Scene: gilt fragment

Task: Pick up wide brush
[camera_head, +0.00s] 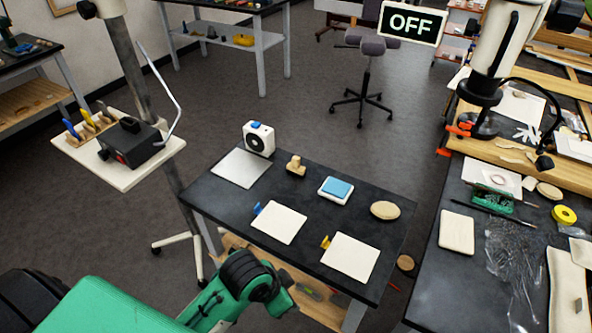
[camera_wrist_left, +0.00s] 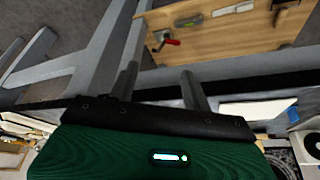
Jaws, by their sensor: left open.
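I cannot pick out the wide brush with certainty. On the dark work table (camera_head: 312,185), a small wooden piece with a raised grip (camera_head: 296,165) stands near the far edge. A blue-ended item (camera_head: 257,209) and a yellow-ended item (camera_head: 325,242) lie beside two cream sheets, too small to identify. My left gripper (camera_wrist_left: 160,82) is open and empty in the left wrist view, its fingers pointing toward the table's legs and lower shelf. In the head view my green left arm is at the table's near side, its fingers hidden. My right gripper is not in view.
The table also holds a white device (camera_head: 259,139), a blue pad (camera_head: 337,188) and an oval wooden disc (camera_head: 385,210). The lower shelf (camera_wrist_left: 265,50) carries a red-handled tool (camera_wrist_left: 165,40). A cluttered bench (camera_head: 430,285) stands at right; a stand with a tray (camera_head: 150,160) stands left.

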